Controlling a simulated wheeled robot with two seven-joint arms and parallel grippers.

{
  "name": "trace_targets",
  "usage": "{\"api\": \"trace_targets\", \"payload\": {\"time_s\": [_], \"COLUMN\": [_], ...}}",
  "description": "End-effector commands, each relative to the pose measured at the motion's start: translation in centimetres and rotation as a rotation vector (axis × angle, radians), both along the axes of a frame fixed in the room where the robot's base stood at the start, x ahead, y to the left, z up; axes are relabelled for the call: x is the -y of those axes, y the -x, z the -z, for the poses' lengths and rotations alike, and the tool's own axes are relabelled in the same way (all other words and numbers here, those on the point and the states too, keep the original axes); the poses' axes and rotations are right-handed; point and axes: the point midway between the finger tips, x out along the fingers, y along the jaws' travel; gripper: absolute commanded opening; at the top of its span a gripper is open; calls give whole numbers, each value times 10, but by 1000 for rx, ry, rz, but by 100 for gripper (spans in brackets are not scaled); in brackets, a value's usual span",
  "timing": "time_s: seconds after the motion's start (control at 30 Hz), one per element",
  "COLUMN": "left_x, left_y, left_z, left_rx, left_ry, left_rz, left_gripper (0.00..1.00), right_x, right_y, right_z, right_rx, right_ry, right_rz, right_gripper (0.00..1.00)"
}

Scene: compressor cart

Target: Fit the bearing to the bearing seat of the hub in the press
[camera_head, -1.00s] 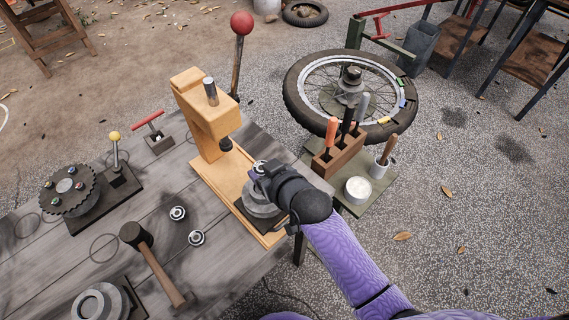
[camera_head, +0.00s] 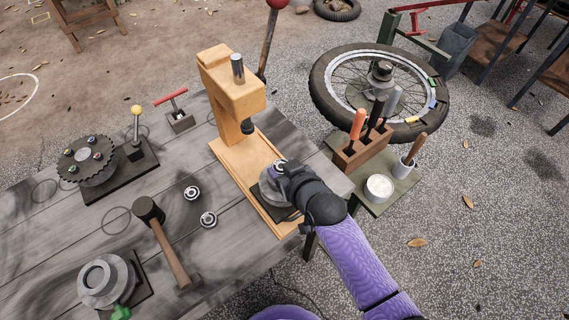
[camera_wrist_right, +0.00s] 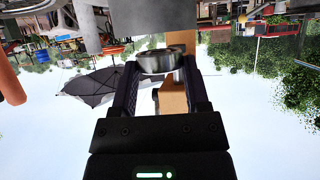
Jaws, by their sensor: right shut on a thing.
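My right gripper (camera_head: 284,172) is shut on a small steel bearing (camera_head: 279,166), low over the grey hub (camera_head: 270,192) on the dark plate at the foot of the wooden press (camera_head: 238,92). In the right wrist view, the bearing ring (camera_wrist_right: 158,61) sits between both fingers. The grey hub (camera_wrist_right: 152,18) shows right against its edge; I cannot tell whether the bearing is seated. The press ram (camera_head: 247,126) is raised, behind and left of the gripper. The hand hides part of the hub. My left gripper is not in view.
Two loose bearings (camera_head: 208,219) and a mallet (camera_head: 163,240) lie left of the press. A ring fixture (camera_head: 104,279) is at the front left, a gear fixture (camera_head: 88,160) at the far left. A tool block (camera_head: 362,152) and a spoked wheel (camera_head: 327,88) stand to the right.

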Motion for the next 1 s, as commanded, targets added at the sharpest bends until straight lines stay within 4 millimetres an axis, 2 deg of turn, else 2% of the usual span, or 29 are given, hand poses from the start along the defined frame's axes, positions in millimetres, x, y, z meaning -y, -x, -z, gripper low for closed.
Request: {"api": "trace_targets", "payload": {"time_s": [0.07,1.0], "left_x": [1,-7], "left_y": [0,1], "left_z": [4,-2], "left_rx": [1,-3], "left_ry": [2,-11], "left_rz": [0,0], "left_gripper": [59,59], "right_x": [0,0], "right_y": [0,0], "right_z": [4,3], "right_rx": [1,1], "right_ry": [0,0], "right_rz": [0,0], "right_gripper": [0,0]}}
